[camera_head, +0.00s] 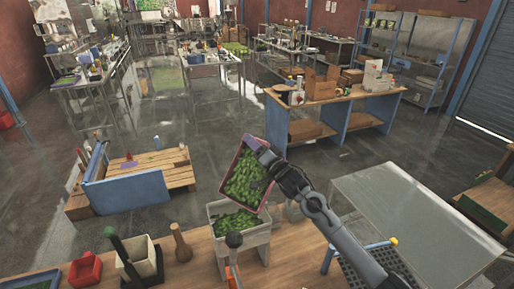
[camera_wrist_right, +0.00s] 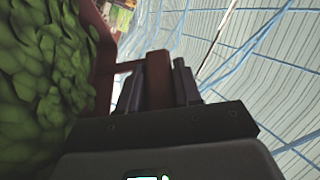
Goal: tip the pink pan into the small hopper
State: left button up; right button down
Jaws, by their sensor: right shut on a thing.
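The pink pan (camera_head: 245,182) holds green leafy pieces (camera_head: 243,178) and is tilted steeply above the small hopper. My left gripper is not in view.
On the front bench (camera_head: 205,270) stand a red box (camera_head: 85,269), a white container (camera_head: 137,258), and a wooden pestle-like piece (camera_head: 181,243) left of the hopper. A grey-topped table (camera_head: 415,210) lies to the right. A low wooden platform (camera_head: 140,172) stands behind at left.

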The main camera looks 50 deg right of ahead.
jog(key=shift+s+a+n+t+y+b, duration=1)
jog(key=shift+a+n+y+b, duration=2.1)
jog(key=shift+a+n, duration=4.15)
notch_tip(320, 180, up, 9)
jog(key=a+m+p, duration=0.1)
jog(key=p, duration=0.6)
jog(key=shift+s+a+f+m+g, duration=0.15)
jog(key=shift+s+m+g, duration=0.1)
jog(key=shift+m+g, duration=0.1)
